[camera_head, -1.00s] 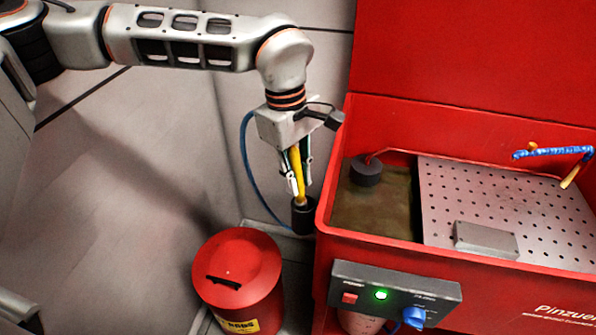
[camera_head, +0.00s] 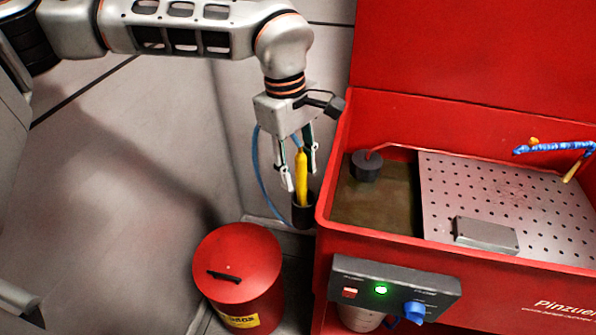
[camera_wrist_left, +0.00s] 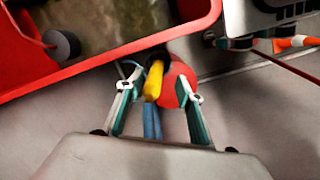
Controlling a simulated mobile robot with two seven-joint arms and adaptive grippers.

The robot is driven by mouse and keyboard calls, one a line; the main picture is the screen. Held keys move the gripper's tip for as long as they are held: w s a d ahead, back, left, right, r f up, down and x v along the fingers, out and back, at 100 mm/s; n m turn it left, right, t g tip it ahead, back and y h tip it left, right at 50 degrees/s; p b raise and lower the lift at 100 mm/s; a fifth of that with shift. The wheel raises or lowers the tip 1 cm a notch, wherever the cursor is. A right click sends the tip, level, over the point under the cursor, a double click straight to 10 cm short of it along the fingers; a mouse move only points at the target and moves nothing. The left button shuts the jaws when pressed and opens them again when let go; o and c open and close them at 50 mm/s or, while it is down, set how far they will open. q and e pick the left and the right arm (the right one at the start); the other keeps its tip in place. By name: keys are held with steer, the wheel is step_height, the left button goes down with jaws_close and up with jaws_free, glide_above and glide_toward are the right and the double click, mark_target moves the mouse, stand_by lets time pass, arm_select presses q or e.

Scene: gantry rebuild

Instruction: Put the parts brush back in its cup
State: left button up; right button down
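The parts brush, with a yellow handle (camera_head: 301,178), stands nearly upright with its lower end in the dark cup (camera_head: 304,215) at the left outer wall of the red washer. My left gripper (camera_head: 299,178) is open around the handle, with a finger on each side and gaps between. In the left wrist view the yellow handle (camera_wrist_left: 153,80) also shows between the spread fingers (camera_wrist_left: 160,90), nearer the left one. The dark cup (camera_wrist_left: 158,60) is partly hidden there. The brush's lower end is hidden inside the cup. My right gripper is not in view.
The red parts washer (camera_head: 327,205) stands to the right, its rim close to the gripper. It holds a perforated plate (camera_head: 475,190) and a grey box (camera_head: 486,235). A red lidded can (camera_head: 238,260) stands below left. A blue hose (camera_head: 262,185) hangs behind the gripper.

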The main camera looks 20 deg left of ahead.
arm_select(q)
step_height(320, 180, up, 11)
steer(key=a, duration=0.1)
steer(key=shift+f, duration=0.15)
steer(key=shift+a, duration=0.1)
